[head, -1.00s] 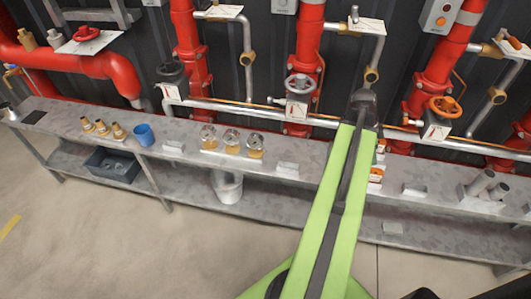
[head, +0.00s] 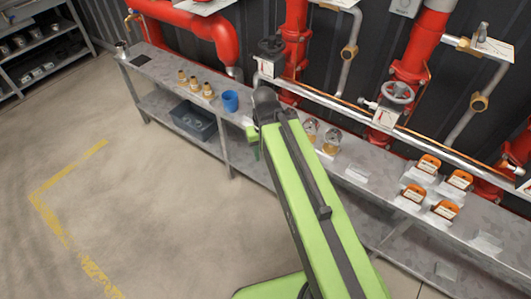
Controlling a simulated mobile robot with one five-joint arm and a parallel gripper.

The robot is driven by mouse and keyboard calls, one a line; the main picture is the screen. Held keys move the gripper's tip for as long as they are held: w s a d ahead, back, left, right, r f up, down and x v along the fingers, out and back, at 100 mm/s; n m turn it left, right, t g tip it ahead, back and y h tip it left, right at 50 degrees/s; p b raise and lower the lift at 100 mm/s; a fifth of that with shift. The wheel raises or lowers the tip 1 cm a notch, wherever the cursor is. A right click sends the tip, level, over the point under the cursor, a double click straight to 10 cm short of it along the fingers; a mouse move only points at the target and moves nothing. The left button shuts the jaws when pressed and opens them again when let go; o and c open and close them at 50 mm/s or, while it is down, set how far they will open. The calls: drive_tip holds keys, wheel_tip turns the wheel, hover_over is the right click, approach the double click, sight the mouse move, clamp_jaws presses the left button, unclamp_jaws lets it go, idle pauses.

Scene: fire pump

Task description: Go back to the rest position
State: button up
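My green arm (head: 305,200) reaches up from the bottom of the head view. Its dark far joint (head: 267,103) appears in front of the grey bench (head: 235,141). A short green part of the arm (head: 252,134) shows below that joint. My gripper is hidden or out of frame, so I cannot see its fingers or whether it holds anything.
The bench carries brass fittings (head: 195,84), a blue cup (head: 230,101), glass-faced gauges (head: 332,141) and several orange-topped blocks (head: 429,163). Red pipes (head: 293,40) and a grey handwheel (head: 398,93) stand behind. Open floor (head: 150,205) lies at left.

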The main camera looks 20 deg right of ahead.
wheel_tip(320, 180, up, 8)
drive_tip(key=p, duration=0.7)
drive_tip(key=shift+p, duration=0.4)
drive_tip(key=shift+w+d+f, duration=0.1)
drive_tip(key=shift+d, duration=0.1)
